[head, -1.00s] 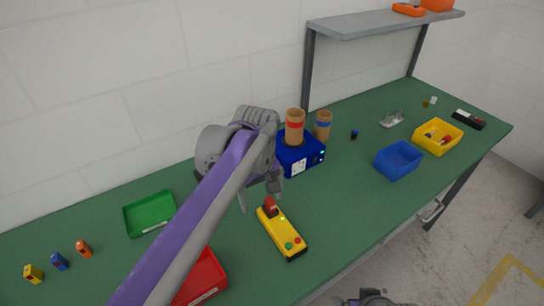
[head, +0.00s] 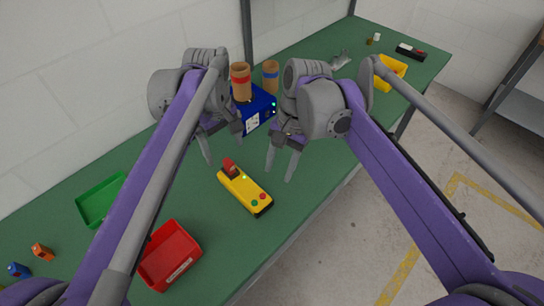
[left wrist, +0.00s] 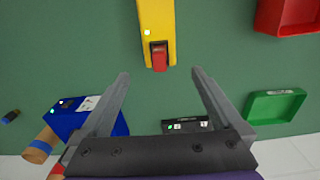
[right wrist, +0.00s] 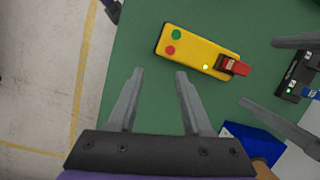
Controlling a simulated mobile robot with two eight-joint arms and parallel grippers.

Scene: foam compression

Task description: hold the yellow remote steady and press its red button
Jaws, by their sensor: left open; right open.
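The yellow remote (head: 236,188) lies flat on the green table. It has a red button (head: 263,196) and a green button (head: 254,203) at its near end, and a red switch part at its far end. Its buttons also show in the right wrist view, the red one (right wrist: 170,50) beside the green one. My left gripper (head: 222,150) is open and empty above the table, beyond the remote's far end; in the left wrist view the remote (left wrist: 156,22) lies ahead of its fingers. My right gripper (head: 279,174) is open and empty, to the right of the remote and apart from it.
A blue box (head: 262,103) with cardboard tubes stands behind the grippers. A red tray (head: 170,262) lies near left, a green tray (head: 88,205) farther left. A yellow bin (head: 392,72) is far right. The table's front edge runs close to the remote.

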